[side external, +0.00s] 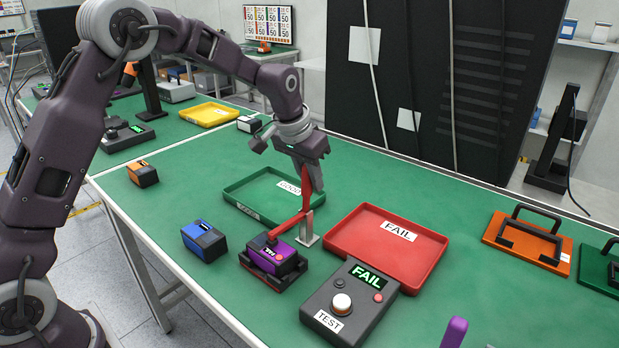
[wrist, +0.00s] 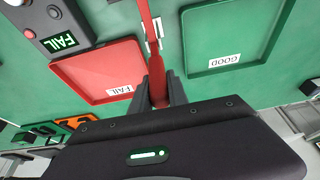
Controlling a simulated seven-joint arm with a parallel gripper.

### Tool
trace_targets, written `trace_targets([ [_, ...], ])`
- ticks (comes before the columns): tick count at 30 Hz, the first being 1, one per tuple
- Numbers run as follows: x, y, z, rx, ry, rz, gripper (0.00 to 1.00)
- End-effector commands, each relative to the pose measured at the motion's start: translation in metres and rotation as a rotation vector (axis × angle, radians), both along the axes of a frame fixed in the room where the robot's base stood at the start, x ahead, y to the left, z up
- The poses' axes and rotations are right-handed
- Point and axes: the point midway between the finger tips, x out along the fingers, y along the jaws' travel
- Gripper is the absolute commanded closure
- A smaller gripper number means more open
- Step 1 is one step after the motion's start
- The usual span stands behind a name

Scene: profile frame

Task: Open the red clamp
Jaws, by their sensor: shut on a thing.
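The red clamp (side external: 287,223) stands on a grey metal post (side external: 308,236). Its red arm reaches left over a purple-and-black block (side external: 271,258), and its tip appears to rest on the block's top. The clamp's handle rises steeply to my gripper (side external: 314,180), which points down from above. In the wrist view my gripper (wrist: 158,92) is shut on the red handle (wrist: 157,80), with the handle between its two fingers. The rest of the clamp runs toward the top edge of that view, where the block is out of sight.
A green GOOD tray (side external: 240,207) lies behind the clamp and a red FAIL tray (side external: 432,255) to its right. A tester (side external: 346,305) reading FAIL stands in front. A blue block (side external: 204,241) is at left.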

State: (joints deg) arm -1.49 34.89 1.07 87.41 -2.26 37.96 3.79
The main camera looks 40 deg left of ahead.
Motion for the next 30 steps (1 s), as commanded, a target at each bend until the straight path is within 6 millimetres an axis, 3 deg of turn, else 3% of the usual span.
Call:
trace_targets([
  [12, 0.029, 0.003, -0.01, 0.0, 0.287, 0.008, 1.0],
  [30, 0.029, 0.001, -0.012, 0.002, 0.369, 0.002, 1.0],
])
